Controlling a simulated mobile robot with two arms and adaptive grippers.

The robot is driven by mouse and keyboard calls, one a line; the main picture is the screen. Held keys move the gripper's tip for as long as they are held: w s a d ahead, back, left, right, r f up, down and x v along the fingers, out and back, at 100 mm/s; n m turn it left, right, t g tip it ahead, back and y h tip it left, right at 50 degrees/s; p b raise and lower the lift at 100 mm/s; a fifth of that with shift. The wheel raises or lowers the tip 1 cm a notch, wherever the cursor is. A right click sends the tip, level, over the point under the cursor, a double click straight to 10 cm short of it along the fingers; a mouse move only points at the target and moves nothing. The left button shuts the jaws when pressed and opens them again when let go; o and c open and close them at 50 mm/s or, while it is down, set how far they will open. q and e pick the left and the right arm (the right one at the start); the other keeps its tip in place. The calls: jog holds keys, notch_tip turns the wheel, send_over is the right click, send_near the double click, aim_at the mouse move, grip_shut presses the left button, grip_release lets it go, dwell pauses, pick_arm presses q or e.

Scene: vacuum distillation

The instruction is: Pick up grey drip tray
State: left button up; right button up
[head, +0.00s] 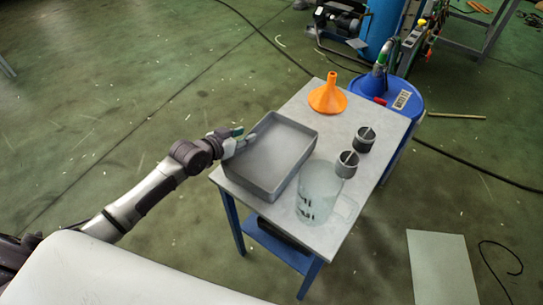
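The grey drip tray (291,146) is a shallow rectangular pan lying flat on the left part of a small table. It looks empty. My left gripper (243,138) comes in from the left and is at the tray's left rim, near its middle. Its fingers overlap the rim in the picture. I cannot tell whether they touch it or close on it. My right gripper is out of view.
The table (370,188) has a pale top and blue legs. A clear measuring jug (318,196) stands close to the tray's right side. An orange funnel (328,97) stands at the back, near a blue drum (407,99).

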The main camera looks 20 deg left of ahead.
pick_arm(q)
jog(key=x, duration=0.2)
jog(key=shift+w+d+f, duration=0.1)
jog(key=shift+w+f, duration=0.05)
jog(key=shift+w, duration=0.2)
grip_shut()
jog(key=shift+s, duration=0.1)
